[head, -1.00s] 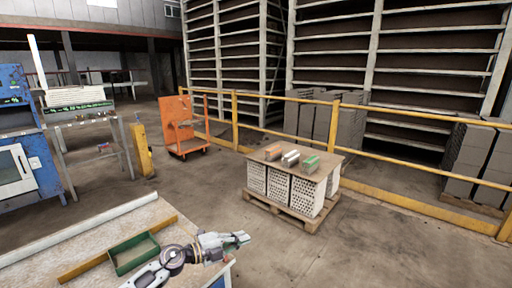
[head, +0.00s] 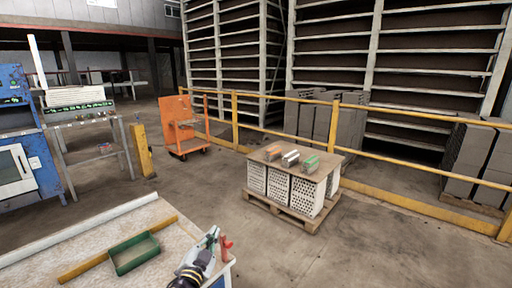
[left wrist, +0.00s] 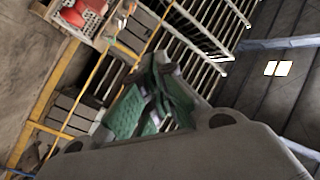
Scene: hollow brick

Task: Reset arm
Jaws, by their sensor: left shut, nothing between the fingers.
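My left gripper (head: 216,238) shows at the bottom of the head view, above or beside the right end of the near table. Part of that view is covered by my own gripper body. My right gripper is in neither view.
The near table (head: 85,245) holds a green tray (head: 134,253). A pallet stack of hollow bricks (head: 290,187) with blocks on its top board stands beyond. An orange cart (head: 181,125) and a yellow railing (head: 300,135) stand further back. Open floor lies between.

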